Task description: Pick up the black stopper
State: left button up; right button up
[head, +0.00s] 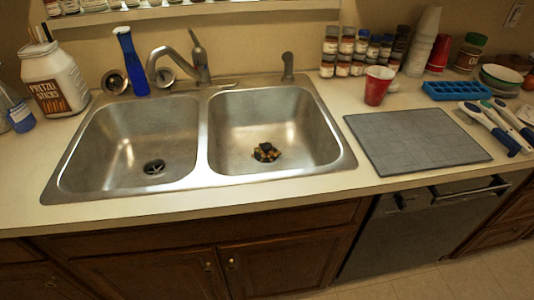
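A small dark object with tan and bluish patches (266,152) lies at the drain of the right sink basin (235,125). It may be the black stopper, but it is too small to tell, and I cannot tell whether it is one thing or several. The left sink basin (115,140) has a dark drain opening with metal in it (154,167). No other clear black stopper shows. Neither of my grippers is in view.
A faucet (201,66), a blue bottle (131,62) and two round metal pieces stand behind the sink. A pretzel jar (56,82) is at left. A grey board (417,139), red cup (377,86), blue tray (460,90) and utensils (490,128) lie right. The front counter strip is clear.

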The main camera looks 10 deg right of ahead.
aim_at(266, 148)
jog(key=i+l+z, duration=0.15)
jog(key=z, duration=0.3)
jog(key=i+z, duration=0.15)
jog(key=z, duration=0.25)
